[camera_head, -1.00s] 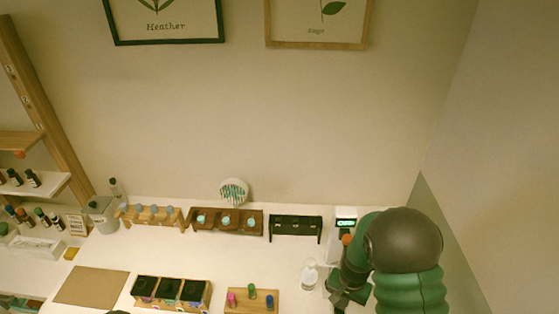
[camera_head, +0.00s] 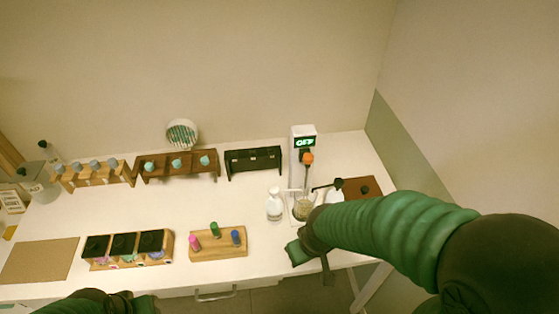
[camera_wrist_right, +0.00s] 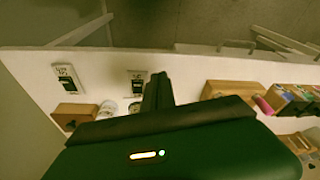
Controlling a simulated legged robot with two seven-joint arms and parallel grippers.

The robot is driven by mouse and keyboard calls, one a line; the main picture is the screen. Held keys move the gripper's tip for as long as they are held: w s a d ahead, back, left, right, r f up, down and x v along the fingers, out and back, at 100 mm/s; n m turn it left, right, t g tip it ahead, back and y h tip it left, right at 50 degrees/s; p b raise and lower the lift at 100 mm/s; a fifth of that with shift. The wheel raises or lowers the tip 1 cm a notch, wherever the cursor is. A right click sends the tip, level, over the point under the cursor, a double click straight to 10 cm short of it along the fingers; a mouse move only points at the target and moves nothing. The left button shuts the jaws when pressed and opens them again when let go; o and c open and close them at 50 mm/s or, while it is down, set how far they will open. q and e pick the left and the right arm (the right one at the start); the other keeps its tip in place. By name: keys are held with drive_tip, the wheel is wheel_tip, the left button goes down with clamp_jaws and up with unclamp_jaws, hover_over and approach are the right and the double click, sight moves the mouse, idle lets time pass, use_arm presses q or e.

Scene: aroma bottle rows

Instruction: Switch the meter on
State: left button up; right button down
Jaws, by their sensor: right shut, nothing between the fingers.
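The meter (camera_head: 303,133) is a white upright unit at the back right of the table, its lit green display reading OFF. An orange-topped part sits in front of its post, above a glass vessel (camera_head: 303,207). In the right wrist view, two small white plates with black switches, a left plate (camera_wrist_right: 65,76) and a middle plate (camera_wrist_right: 137,76), lie near the table edge; their lettering is too small to read surely. My right gripper (camera_wrist_right: 158,82) is shut and empty, its fingers beside the middle plate. In the head view my right arm hides both plates.
A white bottle (camera_head: 274,204) stands left of the vessel; a brown block (camera_head: 370,187) is to its right. A wooden peg board (camera_head: 218,249) and a box of black-topped compartments (camera_head: 167,255) lie left along the front. Racks line the back. The table's middle is clear.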

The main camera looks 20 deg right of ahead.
drive_tip(key=w+d+r+n+g, duration=0.4)
drive_tip(key=w+d+n, duration=0.3)
drive_tip(key=w+n, duration=0.4)
drive_tip(key=n, duration=0.3)
drive_tip(key=shift+d+r+n, duration=0.15)
drive_tip(key=shift+d+n, duration=0.25)
drive_tip(key=f, duration=0.4)
drive_tip(key=s+f+p, duration=0.1)
drive_tip(key=f, duration=0.8)
drive_tip(key=shift+s+a+f, duration=0.25)
drive_tip(key=shift+s+f, duration=0.15)
drive_tip(key=shift+f, duration=0.1)
